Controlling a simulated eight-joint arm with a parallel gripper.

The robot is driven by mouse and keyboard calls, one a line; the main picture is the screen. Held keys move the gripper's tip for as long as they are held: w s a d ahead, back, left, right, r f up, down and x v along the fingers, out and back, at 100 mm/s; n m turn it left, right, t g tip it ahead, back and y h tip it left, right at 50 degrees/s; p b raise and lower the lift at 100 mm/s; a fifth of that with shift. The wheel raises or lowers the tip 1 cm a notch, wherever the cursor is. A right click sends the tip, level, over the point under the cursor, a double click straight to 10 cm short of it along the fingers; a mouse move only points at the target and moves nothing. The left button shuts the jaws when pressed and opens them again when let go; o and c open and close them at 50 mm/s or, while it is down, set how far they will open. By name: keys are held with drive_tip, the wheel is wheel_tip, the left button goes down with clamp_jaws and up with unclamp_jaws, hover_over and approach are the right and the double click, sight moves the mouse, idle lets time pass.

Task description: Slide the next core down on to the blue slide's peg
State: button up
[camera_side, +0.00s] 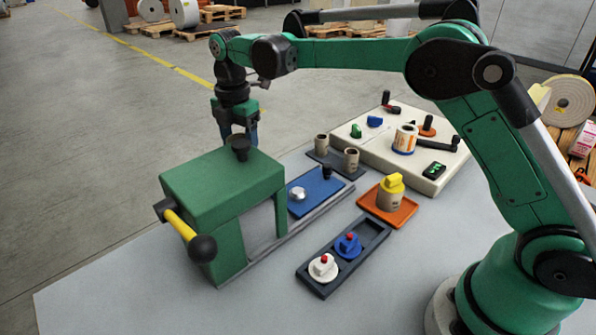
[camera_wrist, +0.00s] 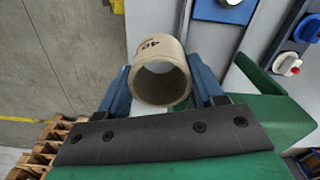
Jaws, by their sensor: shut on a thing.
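My gripper (camera_side: 238,132) hangs behind the green press-like frame in the side view, its lower end partly hidden there. In the wrist view its two blue fingers (camera_wrist: 162,95) are shut on a tan cardboard core (camera_wrist: 158,50) marked "40", its open end facing the camera. The blue slide (camera_side: 322,184) lies on a rail to the right of the green frame, with a silver knob-like part (camera_side: 298,194) and a black upright part (camera_side: 327,171). In the wrist view the blue slide (camera_wrist: 222,12) is apart from the core, at upper right.
The green frame (camera_side: 222,180) has a yellow lever with a black ball. Two cores (camera_side: 351,158) stand on a dark plate. An orange tray (camera_side: 372,206) holds a yellow-topped core. A dark tray (camera_side: 318,275) holds white and blue pieces. A cream panel (camera_side: 445,180) stands behind.

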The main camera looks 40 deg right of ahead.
sight(298, 191)
drive_tip(key=s+d+r+m, duration=0.3)
drive_tip(key=s+r+m, duration=0.1)
drive_tip(key=m, duration=0.5)
drive_tip(key=s+d+r+m, duration=0.2)
drive_tip(key=s+m, duration=0.3)
drive_tip(key=m, duration=0.4)
drive_tip(key=shift+s+r, duration=0.2)
drive_tip(key=shift+r, duration=0.05)
drive_tip(key=shift+w+d+f+n, duration=0.2)
drive_tip(key=shift+f+n, duration=2.05)
drive_tip(key=shift+n, duration=1.2)
drive_tip(key=shift+w+d+f+n, duration=0.15)
drive_tip(key=shift+d+f+n, duration=0.1)
drive_tip(key=shift+f+n, duration=2.65)
drive_tip(key=shift+w+d+f+n, duration=0.2)
drive_tip(key=shift+f+n, duration=1.4)
drive_tip(key=shift+n, duration=2.45)
drive_tip(key=o, duration=0.9)
drive_tip(key=shift+o, duration=0.2)
